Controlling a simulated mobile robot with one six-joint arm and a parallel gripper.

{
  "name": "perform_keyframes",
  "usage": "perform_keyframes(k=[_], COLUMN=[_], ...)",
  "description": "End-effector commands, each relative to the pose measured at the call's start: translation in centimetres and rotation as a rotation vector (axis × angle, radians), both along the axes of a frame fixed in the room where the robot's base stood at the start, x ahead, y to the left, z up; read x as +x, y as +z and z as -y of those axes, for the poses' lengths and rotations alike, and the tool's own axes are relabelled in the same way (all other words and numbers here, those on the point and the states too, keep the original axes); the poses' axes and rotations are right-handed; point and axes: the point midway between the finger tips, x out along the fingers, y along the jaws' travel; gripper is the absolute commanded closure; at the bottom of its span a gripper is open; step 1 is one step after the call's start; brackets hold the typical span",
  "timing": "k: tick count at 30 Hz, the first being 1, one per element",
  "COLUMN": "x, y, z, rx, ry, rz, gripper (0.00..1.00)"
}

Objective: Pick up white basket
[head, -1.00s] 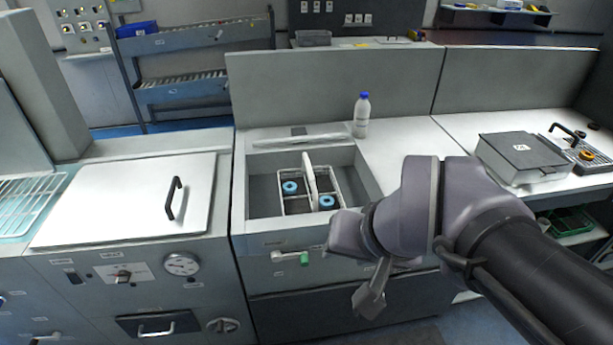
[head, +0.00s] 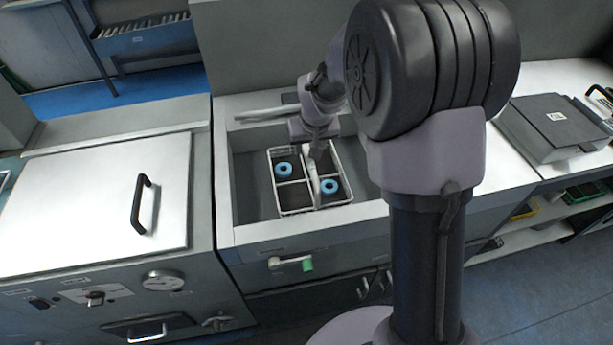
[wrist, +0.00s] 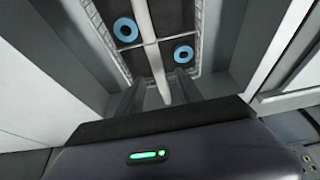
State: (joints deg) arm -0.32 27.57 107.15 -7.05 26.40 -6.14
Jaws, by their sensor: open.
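The white basket (head: 298,209) sits in the recessed sink of the counter. It is a wire basket with compartments, a white central handle (head: 316,186) and two blue-ringed items (head: 283,168) inside. It also shows in the wrist view, with its handle (wrist: 157,50) running down toward my gripper (wrist: 148,98). My gripper is open, with its two fingers on either side of the handle's near end. In the head view my gripper (head: 317,150) is over the back part of the basket. Whether the fingers touch the handle cannot be told.
A white lid with a black handle (head: 95,205) lies on the left counter. A grey box (head: 553,127) stands on the right counter. My arm hides part of the counter on the right.

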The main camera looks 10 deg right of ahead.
Motion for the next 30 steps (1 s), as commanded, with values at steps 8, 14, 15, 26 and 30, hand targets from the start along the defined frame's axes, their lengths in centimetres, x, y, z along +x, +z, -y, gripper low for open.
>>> perform_keyframes(k=[8, 14, 15, 26, 30], x=[1.6, 2.5, 2.5, 2.4, 2.4], y=[-3.7, -5.2, -5.1, -5.1, -5.1], z=[0.3, 0.3, 0.3, 0.2, 0.2], rx=[0.001, 0.001, 0.001, 0.001, 0.001], ry=[-0.003, -0.002, -0.002, -0.002, -0.002], rz=[-0.001, 0.001, 0.001, 0.001, 0.001], gripper=[0.57, 0.57, 0.57, 1.0, 1.0])
